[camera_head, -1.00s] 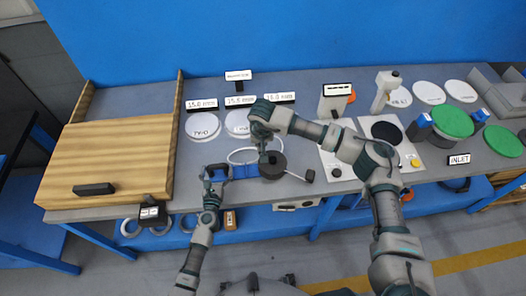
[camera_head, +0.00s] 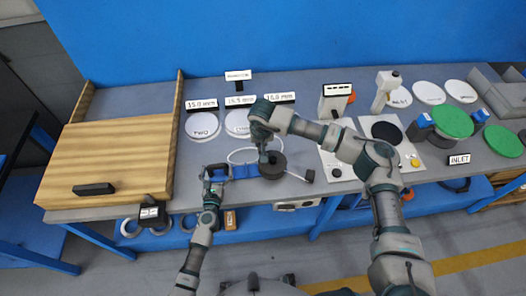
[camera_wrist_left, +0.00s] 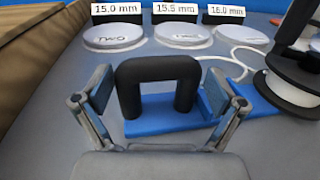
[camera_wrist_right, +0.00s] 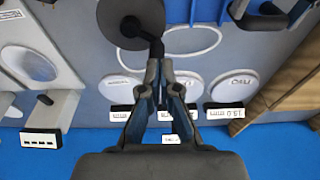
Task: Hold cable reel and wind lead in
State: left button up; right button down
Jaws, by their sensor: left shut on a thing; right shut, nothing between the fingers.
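The cable reel has a blue base (camera_head: 243,171), a dark round drum (camera_head: 273,168) and a black arched handle (camera_wrist_left: 158,72). My left gripper (camera_head: 216,173) is shut on the handle, with a finger at each side in the left wrist view. The white lead (camera_head: 236,154) curves in a loop behind the reel, and a dark end piece (camera_head: 310,175) lies right of the drum. My right gripper (camera_wrist_right: 160,72) is shut and empty at the crank (camera_wrist_right: 143,35) on top of the drum. Whether its fingertips touch the crank I cannot tell.
White discs (camera_head: 202,126) with size labels (camera_head: 202,104) stand behind the reel. A wooden board (camera_head: 110,160) lies left. A pale panel with a yellow button (camera_head: 415,163), a white device (camera_head: 336,101) and green discs (camera_head: 453,121) stand right. The table's front edge is close.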

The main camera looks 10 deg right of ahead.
jog(key=shift+f, duration=3.1)
jog(key=shift+w, duration=0.1)
